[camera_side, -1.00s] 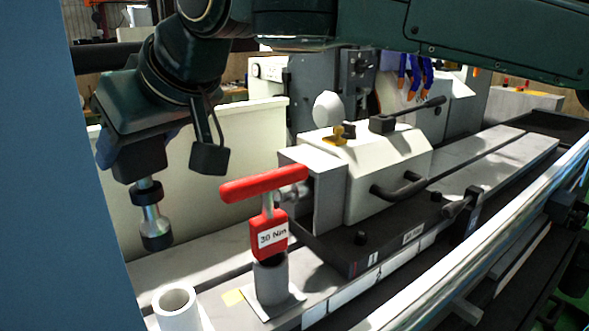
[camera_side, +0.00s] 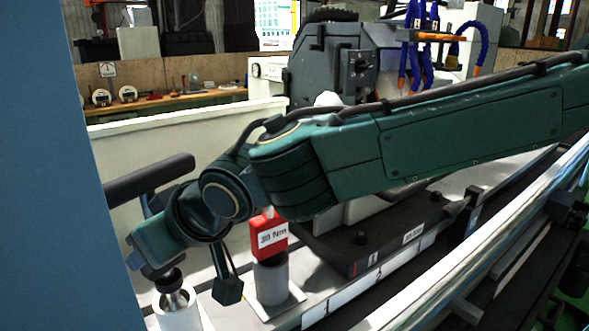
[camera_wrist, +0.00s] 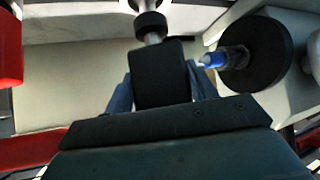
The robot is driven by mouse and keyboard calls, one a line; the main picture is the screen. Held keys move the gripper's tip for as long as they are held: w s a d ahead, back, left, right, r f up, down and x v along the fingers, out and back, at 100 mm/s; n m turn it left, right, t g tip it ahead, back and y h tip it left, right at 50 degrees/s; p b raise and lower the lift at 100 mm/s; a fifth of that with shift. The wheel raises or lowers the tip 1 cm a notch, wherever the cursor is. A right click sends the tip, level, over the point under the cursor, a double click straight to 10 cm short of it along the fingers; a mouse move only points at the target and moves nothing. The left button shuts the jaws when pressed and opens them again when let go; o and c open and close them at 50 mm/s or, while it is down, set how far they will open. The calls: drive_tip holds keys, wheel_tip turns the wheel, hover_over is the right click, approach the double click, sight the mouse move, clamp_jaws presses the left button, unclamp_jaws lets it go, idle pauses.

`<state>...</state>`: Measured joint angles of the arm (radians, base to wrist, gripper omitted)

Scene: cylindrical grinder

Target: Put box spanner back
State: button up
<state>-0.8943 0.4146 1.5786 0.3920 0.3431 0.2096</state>
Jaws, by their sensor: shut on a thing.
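The box spanner (camera_side: 172,283) has a black collar and a silver stem. My gripper (camera_side: 160,268) is shut on its upper end. In the side view the spanner stands at the mouth of a pale round holder (camera_side: 179,317), with its lower end hidden, apparently inside. In the wrist view the spanner (camera_wrist: 152,28) extends up the picture from between my blue-sided fingers (camera_wrist: 160,85). The holder cannot be clearly made out there.
A red torque tool (camera_side: 268,238) marked 30 Nm stands in a grey holder (camera_side: 271,282) just right of the pale one. My arm hides its handle and much of the white machine housing. A long steel rail (camera_side: 490,235) runs along the right front.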

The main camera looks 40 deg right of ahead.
sight(171, 270)
drive_tip(key=shift+f, duration=2.45)
drive_tip(key=o, duration=1.4)
drive_tip(key=shift+f, duration=0.1)
drive_tip(key=shift+s+d+r, duration=0.1)
drive_tip(key=shift+s+r, duration=0.15)
drive_tip(key=shift+r, duration=0.2)
drive_tip(key=v, duration=1.1)
drive_tip(key=shift+s, duration=0.2)
